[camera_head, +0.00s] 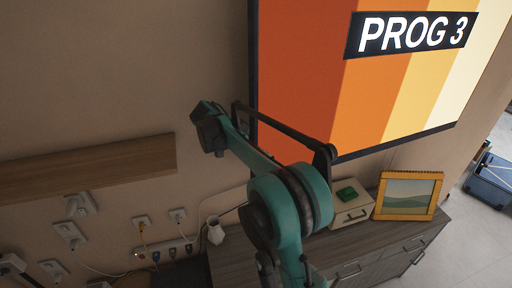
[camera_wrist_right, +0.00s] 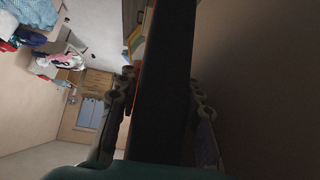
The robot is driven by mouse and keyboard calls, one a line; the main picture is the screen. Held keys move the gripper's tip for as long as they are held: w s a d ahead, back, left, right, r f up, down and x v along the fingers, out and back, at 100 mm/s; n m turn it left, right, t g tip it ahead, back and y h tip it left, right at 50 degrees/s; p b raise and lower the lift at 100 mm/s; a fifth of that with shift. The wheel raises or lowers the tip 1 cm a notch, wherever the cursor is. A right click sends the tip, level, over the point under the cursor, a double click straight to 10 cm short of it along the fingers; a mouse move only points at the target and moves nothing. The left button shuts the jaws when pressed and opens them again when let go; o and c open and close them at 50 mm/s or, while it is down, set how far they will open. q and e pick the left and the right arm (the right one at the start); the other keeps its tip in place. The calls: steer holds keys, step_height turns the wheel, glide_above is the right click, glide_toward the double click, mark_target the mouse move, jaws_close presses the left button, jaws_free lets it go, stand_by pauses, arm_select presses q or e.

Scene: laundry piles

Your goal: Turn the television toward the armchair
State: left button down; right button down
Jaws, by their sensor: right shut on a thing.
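The television (camera_head: 400,85) is a large, dark-framed screen at the upper right of the head view, showing orange and yellow stripes and "PROG 3". In the right wrist view the dark edge of the television (camera_wrist_right: 168,50) runs between my fingers. My right gripper (camera_wrist_right: 162,82) is shut on that edge, one finger on each side. In the head view my teal right arm crosses in front of the screen's lower left corner, and the fingertips are hard to make out. No armchair is visible.
A dark wooden cabinet (camera_head: 335,248) stands below the screen. On it are a yellow picture frame (camera_head: 408,195), a box with a green top (camera_head: 350,203) and a white jug (camera_head: 215,231). A wooden shelf (camera_head: 90,168) and several sockets are on the left wall. A blue crate (camera_head: 490,180) is at right.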

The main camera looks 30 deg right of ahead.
steer(key=shift+n, duration=0.4)
steer(key=s, duration=0.4)
steer(key=shift+f+b, duration=0.15)
steer(key=shift+b, duration=0.15)
steer(key=c, duration=1.4)
jaws_free()
steer(key=o, duration=0.4)
steer(key=shift+s+t, duration=0.1)
steer(key=shift+t, duration=0.2)
steer(key=v, duration=1.2)
